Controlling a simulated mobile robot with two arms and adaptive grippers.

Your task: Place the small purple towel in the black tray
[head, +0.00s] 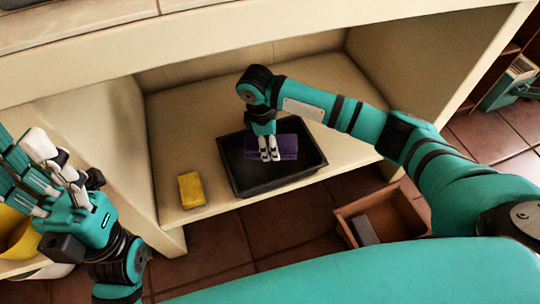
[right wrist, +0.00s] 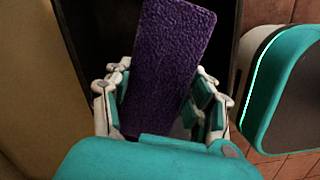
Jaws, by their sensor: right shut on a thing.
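The small purple towel (head: 286,147) is over the black tray (head: 309,168) on the shelf under the basin. My right gripper (head: 269,155) is shut on the towel, inside the outline of the tray. In the right wrist view the towel (right wrist: 168,60) stands between the fingers (right wrist: 160,105), with the dark tray (right wrist: 222,45) behind it. I cannot tell whether the towel touches the tray floor. My left gripper (head: 45,170) is at the left, away from the tray, with its fingers spread and nothing seen between them.
A yellow sponge (head: 191,190) lies on the shelf left of the tray. A brown box (head: 391,222) with a grey item stands on the tiled floor at the right. A yellow container (head: 14,236) is behind my left gripper. Shelf walls and the counter edge surround the tray area.

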